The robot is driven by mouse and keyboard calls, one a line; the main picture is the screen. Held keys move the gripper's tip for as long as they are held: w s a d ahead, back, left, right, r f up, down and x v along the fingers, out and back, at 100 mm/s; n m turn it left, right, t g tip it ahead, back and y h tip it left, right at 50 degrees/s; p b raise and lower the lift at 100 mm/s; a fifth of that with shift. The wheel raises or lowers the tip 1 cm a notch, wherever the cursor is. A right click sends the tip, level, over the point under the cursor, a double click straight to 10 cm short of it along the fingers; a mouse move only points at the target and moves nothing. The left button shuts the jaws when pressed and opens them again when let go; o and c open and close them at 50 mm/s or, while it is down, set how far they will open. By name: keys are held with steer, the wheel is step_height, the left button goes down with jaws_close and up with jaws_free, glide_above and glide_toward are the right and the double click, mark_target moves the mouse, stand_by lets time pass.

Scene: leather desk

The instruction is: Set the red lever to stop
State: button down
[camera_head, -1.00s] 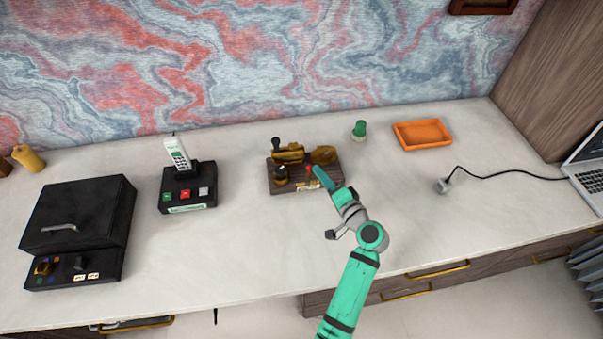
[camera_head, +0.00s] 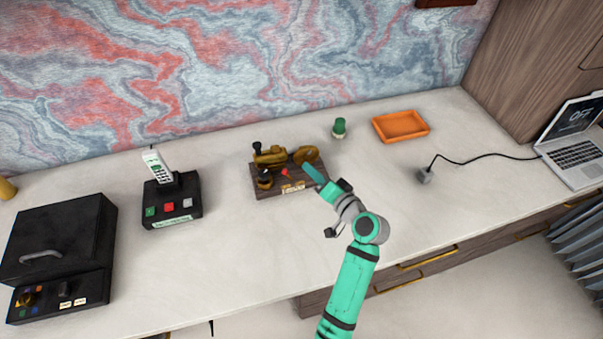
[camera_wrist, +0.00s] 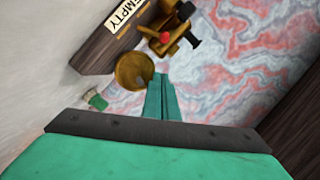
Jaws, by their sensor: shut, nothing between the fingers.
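The red lever (camera_head: 286,173) is a small red knob on a brass machine (camera_head: 270,156) mounted on a dark wooden base (camera_head: 262,186). In the wrist view the red lever (camera_wrist: 165,37) shows beyond the round brass part (camera_wrist: 133,71). A label on the base (camera_wrist: 122,14) reads "EMPTY" there. My gripper (camera_head: 308,168) is shut and empty, its teal fingers just right of the red lever over the base. In the wrist view my gripper (camera_wrist: 161,80) points toward the machine. I cannot tell whether the fingertips touch anything.
A black box with a phone (camera_head: 172,205) stands left, and a larger black case (camera_head: 60,240) at far left. A green-topped item (camera_head: 339,127) and an orange tray (camera_head: 401,125) are behind right. A plug with cable (camera_head: 425,175) leads to a laptop (camera_head: 575,150). The desk front is clear.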

steer(key=v, duration=0.9)
steer(key=shift+s+a+r, duration=0.15)
steer(key=shift+s+r, duration=0.05)
steer(key=shift+s, duration=0.35)
steer(key=shift+w, duration=0.1)
